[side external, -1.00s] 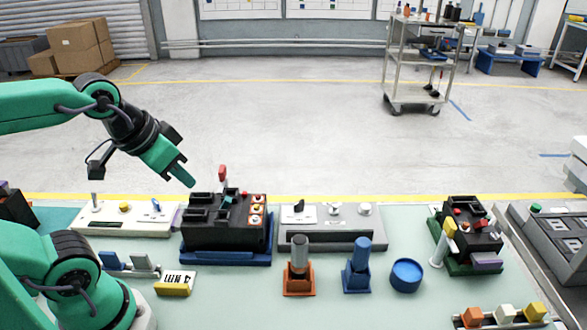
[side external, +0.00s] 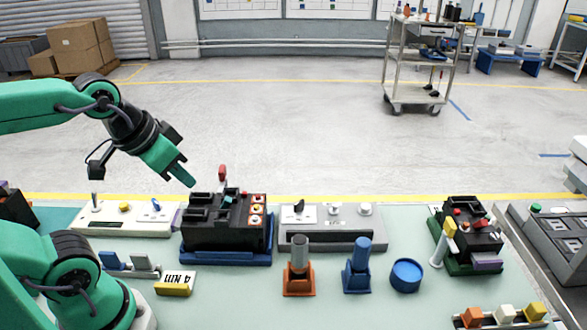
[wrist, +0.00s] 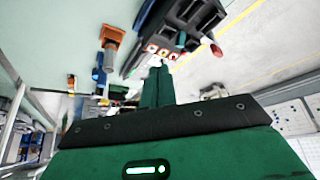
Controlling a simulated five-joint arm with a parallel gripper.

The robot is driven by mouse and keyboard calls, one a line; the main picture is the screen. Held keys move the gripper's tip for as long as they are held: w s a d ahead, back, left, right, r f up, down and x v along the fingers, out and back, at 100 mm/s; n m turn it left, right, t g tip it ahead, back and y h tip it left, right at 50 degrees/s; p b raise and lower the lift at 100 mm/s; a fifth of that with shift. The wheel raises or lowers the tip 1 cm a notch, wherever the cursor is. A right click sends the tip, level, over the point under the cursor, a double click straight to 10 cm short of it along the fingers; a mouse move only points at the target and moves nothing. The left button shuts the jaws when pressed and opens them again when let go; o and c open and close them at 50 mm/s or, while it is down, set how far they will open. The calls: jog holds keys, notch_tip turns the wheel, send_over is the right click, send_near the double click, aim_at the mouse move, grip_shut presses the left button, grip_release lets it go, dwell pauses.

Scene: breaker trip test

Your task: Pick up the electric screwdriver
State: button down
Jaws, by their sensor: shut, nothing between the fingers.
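My gripper (side external: 190,183) is shut and empty, in the air above and left of the black breaker block in the side view. Its closed green fingers (wrist: 158,85) also show in the wrist view. No tool is plainly readable as an electric screwdriver. Upright candidates are a grey cylinder (side external: 300,250) in an orange holder (side external: 299,285) and a blue cylinder (side external: 361,250) in a blue holder (side external: 357,282), both at the front middle of the table. The orange holder also shows in the wrist view (wrist: 112,35). My gripper is well apart from both.
The black breaker block (side external: 225,225) with a raised red lever stands on a blue base. Grey switch panel (side external: 333,240), blue round container (side external: 406,275), yellow labelled block (side external: 174,287) and a second black device (side external: 470,228) on green stand around. The front table between them is partly clear.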

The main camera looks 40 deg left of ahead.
jog(key=c, duration=1)
grip_release()
jog(key=shift+o, duration=0.2)
jog(key=g, duration=0.5)
send_near(301, 239)
jog(key=f, duration=0.6)
jog(key=shift+a, duration=0.3)
jog(key=shift+w+d+f+g, duration=0.2)
jog(key=shift+d+f+g, duration=0.1)
jog(key=shift+d+f, duration=0.1)
jog(key=shift+f, duration=1.25)
